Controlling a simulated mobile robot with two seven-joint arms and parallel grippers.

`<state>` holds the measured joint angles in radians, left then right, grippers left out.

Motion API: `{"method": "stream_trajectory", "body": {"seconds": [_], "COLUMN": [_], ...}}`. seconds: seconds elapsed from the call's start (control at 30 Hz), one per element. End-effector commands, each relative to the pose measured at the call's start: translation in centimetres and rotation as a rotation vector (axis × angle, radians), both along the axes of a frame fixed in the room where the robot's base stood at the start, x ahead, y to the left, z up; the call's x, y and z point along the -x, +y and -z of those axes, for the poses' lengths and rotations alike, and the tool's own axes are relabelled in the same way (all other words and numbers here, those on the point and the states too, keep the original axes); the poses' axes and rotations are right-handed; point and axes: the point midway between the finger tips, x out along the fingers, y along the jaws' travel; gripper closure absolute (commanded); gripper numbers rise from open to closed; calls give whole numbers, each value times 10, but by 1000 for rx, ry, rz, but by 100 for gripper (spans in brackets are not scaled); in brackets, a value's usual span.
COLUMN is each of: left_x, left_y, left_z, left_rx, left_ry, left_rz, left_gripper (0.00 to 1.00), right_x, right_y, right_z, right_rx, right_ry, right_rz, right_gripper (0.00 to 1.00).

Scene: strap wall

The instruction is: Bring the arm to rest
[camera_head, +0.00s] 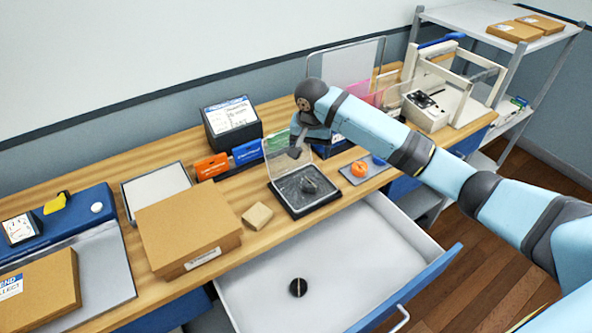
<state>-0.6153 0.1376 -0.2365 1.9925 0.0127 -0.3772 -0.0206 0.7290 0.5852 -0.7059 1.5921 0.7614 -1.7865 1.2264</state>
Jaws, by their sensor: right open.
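My right arm (455,170) reaches in from the right over the bench. My right gripper (297,146) hangs above a small black box with a clear raised lid (283,147). It is open and appears empty, apart from the box floor. A dark grey object (309,186) lies in the black box below it. My left gripper is not in view.
A cardboard box (188,230), a small tan block (257,215) and an orange item (359,169) lie on the bench. A cream frame (480,80) stands at the right.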

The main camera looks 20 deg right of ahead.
Motion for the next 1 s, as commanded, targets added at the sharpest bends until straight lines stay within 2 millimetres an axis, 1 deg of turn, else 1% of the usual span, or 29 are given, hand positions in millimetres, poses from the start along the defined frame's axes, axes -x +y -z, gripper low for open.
{"method": "stream_trajectory", "body": {"seconds": [0.1,0.23,0.57,0.67,0.77,0.87,0.9,0.97,1.0], "left_x": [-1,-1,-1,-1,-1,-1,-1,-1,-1], "left_y": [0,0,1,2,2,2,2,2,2], "left_z": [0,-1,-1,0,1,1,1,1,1], "left_rx": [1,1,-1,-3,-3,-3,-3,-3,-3], "left_ry": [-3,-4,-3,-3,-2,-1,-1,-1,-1], "left_rz": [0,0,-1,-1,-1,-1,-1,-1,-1], "left_gripper": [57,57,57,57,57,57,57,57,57], "right_x": [1,2,2,7,25,57,72,95,110], "right_y": [1,1,1,7,24,49,59,72,80], "right_z": [-10,-13,-13,-6,13,40,50,63,70], "right_rx": [-1,0,-1,-5,-20,-48,-60,-77,-88], "right_ry": [0,1,1,2,0,-13,-21,-38,-53], "right_rz": [0,0,-1,-27,-103,-224,-277,-352,-398], "right_gripper": [21,21,21,21,21,21,21,21,21]}}
